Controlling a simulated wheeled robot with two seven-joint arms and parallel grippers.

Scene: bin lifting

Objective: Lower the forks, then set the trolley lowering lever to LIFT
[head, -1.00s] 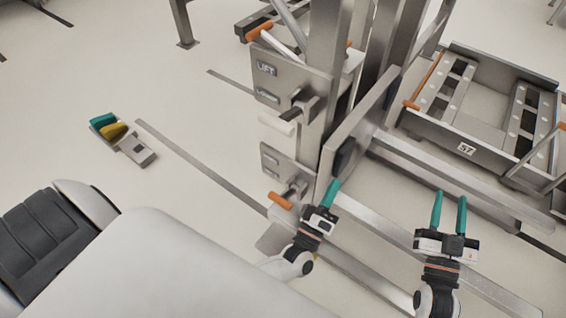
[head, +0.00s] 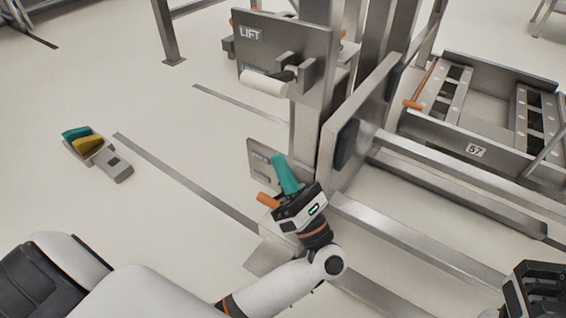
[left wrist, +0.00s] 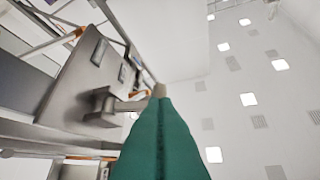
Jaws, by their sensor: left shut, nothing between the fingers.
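The trolley's metal mast (head: 308,125) stands at the centre of the head view. Its upper plate (head: 275,42) reads LIFT at the top and carries a lever with a white grip (head: 264,84); a lower label is mostly hidden. A lower plate (head: 260,165) has an orange-handled lever (head: 268,200), partly covered by my left gripper. The long metal forks (head: 430,245) run low towards the right. My left gripper (head: 280,162) is shut and empty, pointing up below the white grip; its teal fingers fill the wrist view (left wrist: 160,140). My right gripper (head: 538,290) is cut off, fingers unseen.
A bin numbered 57 (head: 477,150) with orange-ended bars sits at the back right. The left floor is otherwise mostly clear.

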